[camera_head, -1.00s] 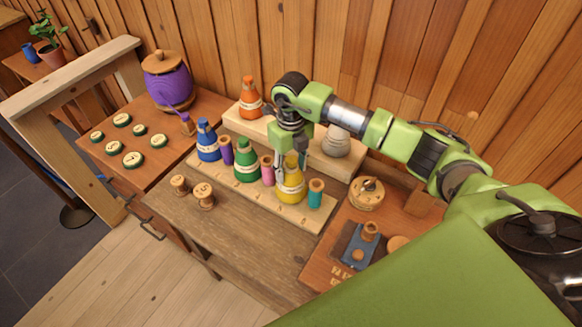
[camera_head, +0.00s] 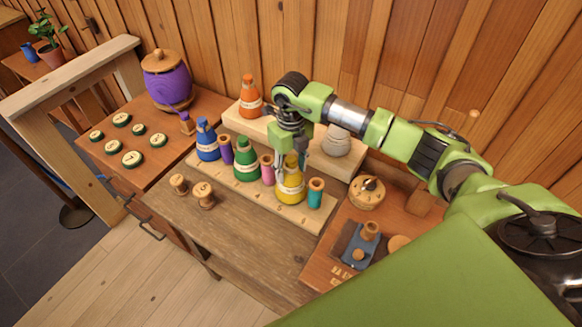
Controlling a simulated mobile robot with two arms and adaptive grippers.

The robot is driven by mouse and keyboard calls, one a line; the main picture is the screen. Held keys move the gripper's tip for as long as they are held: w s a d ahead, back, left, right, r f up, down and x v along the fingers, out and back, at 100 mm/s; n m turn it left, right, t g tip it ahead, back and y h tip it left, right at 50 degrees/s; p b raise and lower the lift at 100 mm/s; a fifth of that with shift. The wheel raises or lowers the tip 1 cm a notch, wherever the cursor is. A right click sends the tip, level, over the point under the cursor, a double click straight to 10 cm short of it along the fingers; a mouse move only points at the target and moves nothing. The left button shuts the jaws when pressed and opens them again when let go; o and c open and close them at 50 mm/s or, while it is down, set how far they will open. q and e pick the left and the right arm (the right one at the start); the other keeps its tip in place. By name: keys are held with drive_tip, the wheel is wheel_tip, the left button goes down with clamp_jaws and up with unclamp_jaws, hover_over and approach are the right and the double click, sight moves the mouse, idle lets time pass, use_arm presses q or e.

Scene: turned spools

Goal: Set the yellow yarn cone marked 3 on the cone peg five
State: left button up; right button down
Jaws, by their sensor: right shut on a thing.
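The yellow yarn cone (camera_head: 290,190) stands upright in the row on the pale peg board (camera_head: 262,206), between a pink spool and a teal spool. My right gripper (camera_head: 291,156) reaches down from above and is shut on the cone's narrow top. The cone's base looks at or just above the board; I cannot tell if it is fully seated. The cone hides the peg beneath it. Its marking is too small to read. Small marks along the board's front edge are hard to read. My left gripper is not in view.
Blue (camera_head: 207,142) and green (camera_head: 246,162) cones share the board with purple, pink (camera_head: 267,168) and teal (camera_head: 315,194) spools. An orange cone (camera_head: 249,98) and a grey-white one (camera_head: 336,141) stand on the raised shelf behind.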

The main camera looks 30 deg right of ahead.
drive_tip(key=shift+f, duration=0.3)
drive_tip(key=c, duration=1.5)
unclamp_jaws()
drive_tip(key=shift+o, duration=0.2)
drive_tip(key=shift+r, duration=0.1)
drive_tip(key=shift+r+p, duration=3.25)
drive_tip(key=shift+r, duration=2.15)
drive_tip(key=shift+s+f, duration=0.1)
